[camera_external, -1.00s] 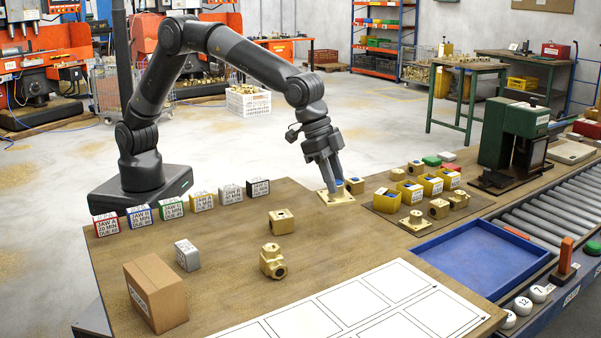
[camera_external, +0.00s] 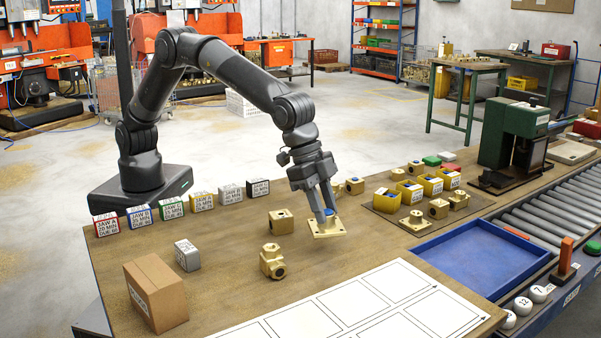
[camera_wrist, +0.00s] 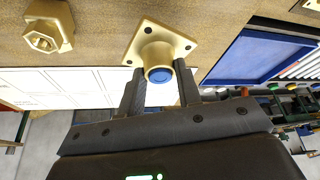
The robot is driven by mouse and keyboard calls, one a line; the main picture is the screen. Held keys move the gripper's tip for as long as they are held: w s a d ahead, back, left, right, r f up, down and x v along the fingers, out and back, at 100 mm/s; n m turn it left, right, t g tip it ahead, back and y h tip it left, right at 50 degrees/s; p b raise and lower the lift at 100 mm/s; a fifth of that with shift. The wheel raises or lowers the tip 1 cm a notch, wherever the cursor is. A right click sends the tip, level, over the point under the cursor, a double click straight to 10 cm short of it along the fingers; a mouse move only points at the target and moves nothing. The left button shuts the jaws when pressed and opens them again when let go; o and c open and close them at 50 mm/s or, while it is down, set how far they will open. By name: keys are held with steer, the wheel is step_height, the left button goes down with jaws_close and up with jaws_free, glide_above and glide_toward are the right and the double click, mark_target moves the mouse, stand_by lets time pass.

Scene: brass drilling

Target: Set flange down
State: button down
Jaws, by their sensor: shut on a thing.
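The flange (camera_external: 327,230) is a brass part with a square plate, corner holes and a round neck with a blue inside. My gripper (camera_external: 328,213) is shut on the neck and holds the flange plate-down over the wooden table. In the wrist view the flange (camera_wrist: 158,50) sits between the two fingers of my gripper (camera_wrist: 160,77). Whether the plate touches the table or hangs just above it I cannot tell. A white sheet with outlined rectangles (camera_external: 352,305) lies on the table in front of the flange.
Brass fittings (camera_external: 281,221) and (camera_external: 272,262) stand left of the flange. A cardboard box (camera_external: 156,293) is at the front left. A blue tray (camera_external: 480,257) and a mat with yellow boxes (camera_external: 411,191) are to the right. Bare table lies around the flange.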

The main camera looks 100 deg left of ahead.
mark_target(336, 227)
steer(key=shift+w+a+f, duration=0.4)
steer(key=shift+w, duration=0.2)
steer(key=shift+w+a+f, duration=0.35)
steer(key=shift+w+f, duration=0.05)
steer(key=shift+w, duration=0.15)
steer(key=shift+f, duration=1.95)
steer(key=shift+f, duration=0.2)
steer(key=c, duration=1)
jaws_free()
steer(key=shift+c, duration=0.2)
